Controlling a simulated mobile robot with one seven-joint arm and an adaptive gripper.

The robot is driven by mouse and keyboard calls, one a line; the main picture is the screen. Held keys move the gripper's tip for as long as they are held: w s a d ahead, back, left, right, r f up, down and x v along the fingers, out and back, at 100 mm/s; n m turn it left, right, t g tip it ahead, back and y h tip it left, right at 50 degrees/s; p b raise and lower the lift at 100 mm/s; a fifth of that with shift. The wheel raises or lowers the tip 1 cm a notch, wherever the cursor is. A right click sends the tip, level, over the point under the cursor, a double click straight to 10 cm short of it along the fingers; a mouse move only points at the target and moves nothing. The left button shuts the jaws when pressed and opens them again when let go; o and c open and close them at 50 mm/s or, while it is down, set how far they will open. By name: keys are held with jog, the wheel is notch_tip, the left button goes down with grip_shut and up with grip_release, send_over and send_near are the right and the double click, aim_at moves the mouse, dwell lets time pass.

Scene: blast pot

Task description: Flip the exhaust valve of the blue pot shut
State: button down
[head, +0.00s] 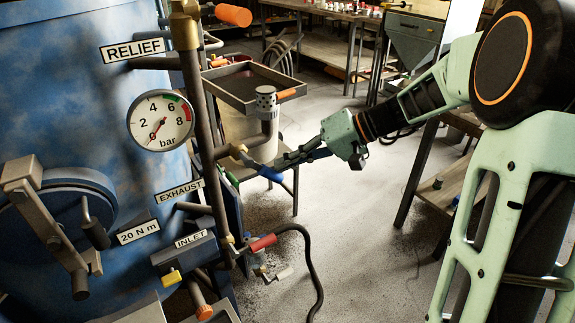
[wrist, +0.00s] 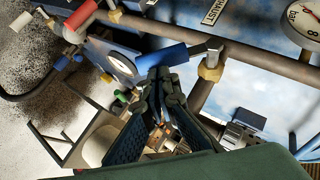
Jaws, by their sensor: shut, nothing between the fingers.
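The blue pot (head: 85,110) fills the left of the head view. Its exhaust valve has a brass body (head: 238,153) on a branch of the upright pipe, above the EXHAUST label (head: 180,192). The valve's blue lever (head: 269,173) slants down to the right; in the wrist view this blue lever (wrist: 165,58) sticks out left from the brass body (wrist: 211,68). My gripper (head: 280,162) is shut and empty, with its fingertips (wrist: 160,78) right beside the lever. I cannot tell whether they touch it.
An orange relief handle (head: 233,15) is above and a red inlet handle (head: 263,243) below, with a black hose (head: 315,265). The floor at centre right is clear.

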aim_at(282, 178)
jog(key=f+y+b, duration=0.1)
jog(key=a+f+m+y+b, duration=0.1)
jog(key=s+f+g+y+b, duration=0.1)
jog(key=shift+a+f+m+y, duration=0.2)
jog(key=shift+f+m+y, duration=0.1)
jog(key=shift+m, duration=0.1)
jog(key=shift+s+a+f+m+y+b, duration=0.25)
jog(key=shift+a+f+m+y+b, duration=0.1)
jog(key=shift+y, duration=0.25)
jog(key=shift+s+a+f+m+y+b, duration=0.2)
jog(key=shift+a+m+y+b, duration=0.15)
jog(key=shift+y, duration=0.25)
jog(key=shift+s+a+f+m+y, duration=0.2)
jog(key=shift+a+m+y, duration=0.1)
jog(key=shift+y, duration=0.2)
